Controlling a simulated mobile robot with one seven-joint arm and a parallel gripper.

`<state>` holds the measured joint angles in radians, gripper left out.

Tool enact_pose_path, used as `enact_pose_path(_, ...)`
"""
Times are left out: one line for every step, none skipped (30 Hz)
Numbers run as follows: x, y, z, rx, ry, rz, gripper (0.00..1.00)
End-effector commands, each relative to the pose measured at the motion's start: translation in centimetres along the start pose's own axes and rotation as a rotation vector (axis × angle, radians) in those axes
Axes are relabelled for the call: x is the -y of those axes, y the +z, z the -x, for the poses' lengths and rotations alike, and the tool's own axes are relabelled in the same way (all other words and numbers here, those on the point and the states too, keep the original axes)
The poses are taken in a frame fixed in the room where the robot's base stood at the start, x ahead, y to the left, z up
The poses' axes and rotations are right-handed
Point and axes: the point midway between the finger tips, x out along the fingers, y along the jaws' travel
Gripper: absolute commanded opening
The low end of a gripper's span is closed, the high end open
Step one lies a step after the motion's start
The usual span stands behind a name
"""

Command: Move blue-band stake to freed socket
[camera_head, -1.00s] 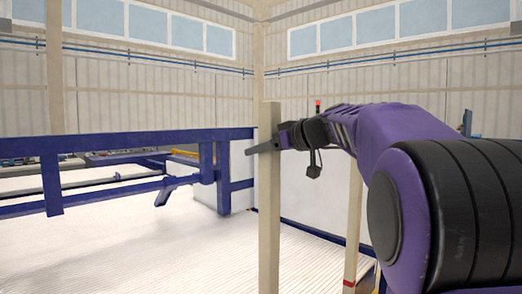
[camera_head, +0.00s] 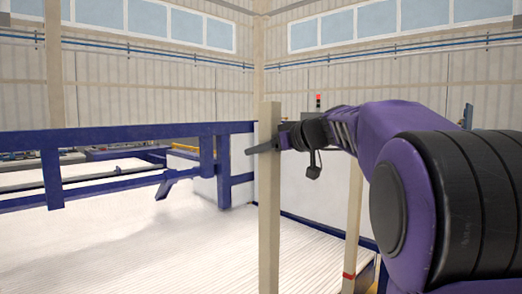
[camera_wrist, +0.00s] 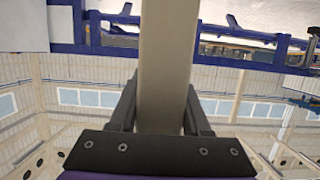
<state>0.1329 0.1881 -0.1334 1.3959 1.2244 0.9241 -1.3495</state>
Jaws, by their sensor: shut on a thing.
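A tall beige stake (camera_head: 269,205) stands upright in the middle of the head view; its lower end runs out of the picture. My gripper (camera_head: 264,147) is shut on it near its top. In the wrist view the stake (camera_wrist: 167,60) passes between the two dark fingers of my gripper (camera_wrist: 161,108). No blue band shows on the visible part of this stake. The sockets are not in view.
Another upright beige stake (camera_head: 354,220) with a red band low down stands to the right, behind my arm. A blue frame (camera_head: 120,137) spans the left side. Pale ribbed material (camera_head: 150,245) lies below it. A white cabinet (camera_head: 305,180) stands behind.

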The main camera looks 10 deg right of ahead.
Motion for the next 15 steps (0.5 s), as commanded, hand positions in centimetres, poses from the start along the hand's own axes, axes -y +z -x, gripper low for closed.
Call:
enact_pose_path(0.0, -0.2, 0.1, -0.005, 0.001, 0.002, 0.0)
enact_pose_path(0.0, -0.2, 0.1, -0.005, 0.001, 0.002, 0.0)
enact_pose_path(0.0, -0.1, 0.1, -0.004, 0.001, 0.002, 0.0)
enact_pose_path(0.0, -0.1, 0.0, -0.004, 0.001, 0.002, 0.0)
enact_pose_path(0.0, 0.0, 0.0, -0.005, 0.001, 0.002, 0.0)
enact_pose_path(0.0, 0.1, 0.0, -0.005, 0.001, 0.002, 0.0)
enact_pose_path(0.0, 0.2, -0.1, -0.005, 0.001, 0.001, 0.0)
enact_pose_path(0.0, 0.3, -0.1, -0.005, 0.001, 0.001, 0.0)
enact_pose_path(0.0, 0.4, -0.1, -0.005, 0.001, 0.001, 0.0)
enact_pose_path(0.0, 0.5, -0.1, -0.005, 0.001, 0.001, 0.0)
enact_pose_path(0.0, 0.7, -0.2, -0.005, 0.001, 0.001, 0.0)
enact_pose_path(0.0, 0.8, -0.2, -0.005, 0.001, 0.001, 0.0)
enact_pose_path(0.0, 0.9, -0.3, -0.005, 0.001, 0.001, 0.0)
enact_pose_path(0.0, 1.0, -0.3, -0.005, 0.001, 0.002, 0.0)
enact_pose_path(0.0, 1.2, -0.3, -0.004, 0.001, 0.001, 0.0)
